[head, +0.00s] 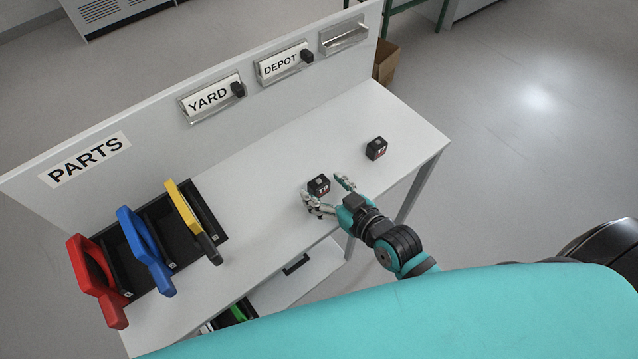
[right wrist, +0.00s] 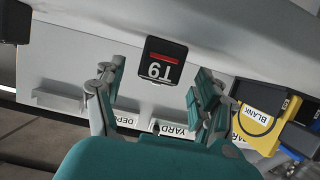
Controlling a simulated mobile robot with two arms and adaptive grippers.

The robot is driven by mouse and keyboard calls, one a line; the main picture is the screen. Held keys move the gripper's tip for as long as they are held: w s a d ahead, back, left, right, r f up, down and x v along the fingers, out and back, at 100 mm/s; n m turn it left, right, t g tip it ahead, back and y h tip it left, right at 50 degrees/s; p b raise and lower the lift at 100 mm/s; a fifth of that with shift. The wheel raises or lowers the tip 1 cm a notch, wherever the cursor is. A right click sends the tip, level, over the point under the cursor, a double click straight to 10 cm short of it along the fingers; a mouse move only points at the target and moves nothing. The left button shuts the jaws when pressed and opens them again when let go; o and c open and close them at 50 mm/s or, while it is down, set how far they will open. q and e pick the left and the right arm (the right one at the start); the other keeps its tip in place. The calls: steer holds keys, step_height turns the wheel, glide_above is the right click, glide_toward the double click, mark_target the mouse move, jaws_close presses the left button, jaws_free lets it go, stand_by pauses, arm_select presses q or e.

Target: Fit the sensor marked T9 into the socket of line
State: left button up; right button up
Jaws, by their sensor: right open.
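The sensor marked T9 (head: 318,185) is a small black cube with a red band and white lettering, standing on the white table. In the right wrist view the T9 cube (right wrist: 163,62) shows its label upside down, in line with the gap between my fingers. My right gripper (head: 323,190) is open, with its fingertips close to either side of the cube; I cannot tell whether they touch it. The YARD holder (head: 208,99) and the DEPOT holder (head: 281,65) on the back panel each carry a small dark piece at the right end. My left gripper is not in view.
A second black cube (head: 376,148) with a red marking stands farther right; its label is too small to read. An empty metal holder (head: 343,37) is right of DEPOT. Red, blue and yellow-handled items (head: 187,208) sit around black bins at left.

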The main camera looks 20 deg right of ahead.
steer(key=shift+x, duration=1.5)
steer(key=shift+s+d, duration=0.1)
steer(key=shift+d, duration=0.05)
steer(key=c, duration=1.2)
steer(key=shift+c, duration=0.4)
steer(key=shift+r, duration=0.1)
